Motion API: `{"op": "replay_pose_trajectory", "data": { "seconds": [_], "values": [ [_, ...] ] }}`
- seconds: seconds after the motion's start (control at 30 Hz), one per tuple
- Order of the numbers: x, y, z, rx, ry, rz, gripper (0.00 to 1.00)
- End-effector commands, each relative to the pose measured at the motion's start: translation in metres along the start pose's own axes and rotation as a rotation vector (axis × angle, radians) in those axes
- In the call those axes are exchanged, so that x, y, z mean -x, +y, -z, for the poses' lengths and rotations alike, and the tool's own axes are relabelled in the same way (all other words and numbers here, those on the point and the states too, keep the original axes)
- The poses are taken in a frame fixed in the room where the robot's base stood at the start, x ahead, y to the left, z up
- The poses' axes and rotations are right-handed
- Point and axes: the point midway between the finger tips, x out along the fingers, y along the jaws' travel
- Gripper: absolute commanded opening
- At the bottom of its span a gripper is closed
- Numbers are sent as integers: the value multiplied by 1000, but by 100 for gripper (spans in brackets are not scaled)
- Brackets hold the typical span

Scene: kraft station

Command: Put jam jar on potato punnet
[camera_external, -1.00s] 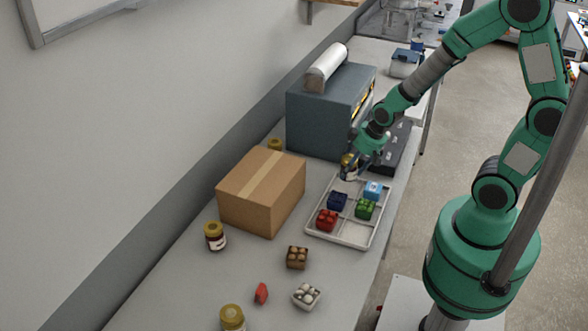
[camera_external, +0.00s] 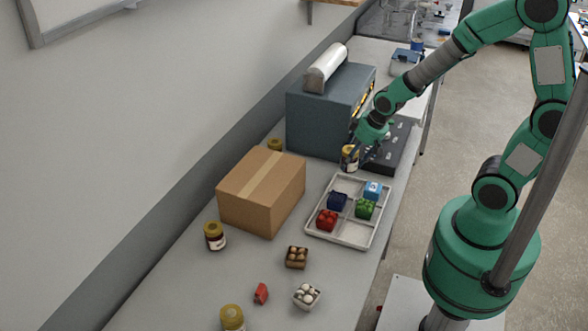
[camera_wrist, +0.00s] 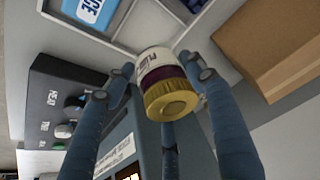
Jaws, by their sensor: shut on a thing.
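My gripper (camera_external: 356,150) is shut on a jam jar (camera_external: 349,158) with a yellow lid and dark contents. It holds the jar above the far end of the tray, in front of the grey machine. In the wrist view the jar (camera_wrist: 163,75) sits between the fingers of my gripper (camera_wrist: 157,70), its lid facing the camera. The potato punnet (camera_external: 297,258), a small brown box with round brown potatoes, stands on the bench nearer the camera than the tray, apart from the gripper.
A white divided tray (camera_external: 341,239) holds red, blue, green and light-blue items. A cardboard box (camera_external: 262,190) stands left of it. Near the punnet are a white punnet (camera_external: 306,296), a red item (camera_external: 261,294) and other jars (camera_external: 215,236). A grey machine (camera_external: 318,121) stands behind.

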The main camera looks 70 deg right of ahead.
Motion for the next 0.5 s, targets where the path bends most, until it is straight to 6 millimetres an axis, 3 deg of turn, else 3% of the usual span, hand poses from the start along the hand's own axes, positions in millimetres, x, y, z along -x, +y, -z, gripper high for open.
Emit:
{"op": "replay_pose_trajectory", "data": {
  "seconds": [0.27,0.5],
  "values": [
    [60,0,26,0,7,-1,16],
    [60,-42,16,128,-9,48,16]
  ]
}}
